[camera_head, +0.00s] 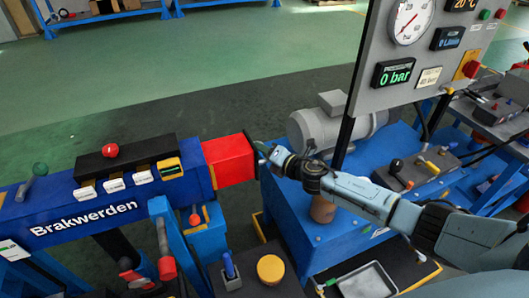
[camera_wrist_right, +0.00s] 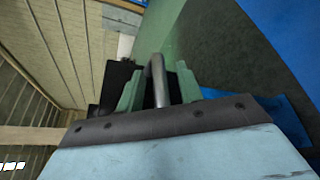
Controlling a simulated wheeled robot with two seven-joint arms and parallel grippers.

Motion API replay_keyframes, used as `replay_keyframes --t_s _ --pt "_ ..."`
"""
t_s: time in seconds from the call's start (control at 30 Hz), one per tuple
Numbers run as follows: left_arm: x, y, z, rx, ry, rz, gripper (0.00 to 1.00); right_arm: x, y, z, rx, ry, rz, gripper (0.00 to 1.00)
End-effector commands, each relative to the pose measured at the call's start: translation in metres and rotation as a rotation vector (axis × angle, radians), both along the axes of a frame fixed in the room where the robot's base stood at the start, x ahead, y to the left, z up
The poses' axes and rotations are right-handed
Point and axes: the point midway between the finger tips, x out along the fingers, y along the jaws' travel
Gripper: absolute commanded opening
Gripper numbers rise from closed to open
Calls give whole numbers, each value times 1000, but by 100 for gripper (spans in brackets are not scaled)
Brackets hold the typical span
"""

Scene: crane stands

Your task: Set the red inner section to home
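The red inner section (camera_head: 228,159) sticks out a short way from the right end of the blue boom marked Brakwerden (camera_head: 85,212). My right gripper (camera_head: 262,152) is at the outer end face of the red section, reaching in from the right. In the right wrist view, a grey bent metal bar, like a handle (camera_wrist_right: 157,82), stands between the green fingers of my right gripper (camera_wrist_right: 158,88). I cannot tell whether the fingers press on it. The red section itself cannot be made out in that view. My left gripper is not in view.
A panel with a dial gauge (camera_head: 410,20) and a display reading 0 bar (camera_head: 396,72) stands at upper right. A grey motor (camera_head: 335,125) sits on a blue unit behind my right arm. Levers and a yellow button (camera_head: 270,268) are below.

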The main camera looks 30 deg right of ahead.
Motion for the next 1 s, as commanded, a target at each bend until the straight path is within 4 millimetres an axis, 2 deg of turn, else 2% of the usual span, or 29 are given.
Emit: replay_keyframes --t_s 0.13,0.33,0.63,1.0 --pt "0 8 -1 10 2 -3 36 4 1 -1 -1 0 0 36" --pt "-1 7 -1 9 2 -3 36 4 1 -1 0 0 0 36" --pt "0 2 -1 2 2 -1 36 4 1 -1 0 1 -1 0" --pt "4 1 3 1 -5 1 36 -2 1 -1 1 2 -17 0"
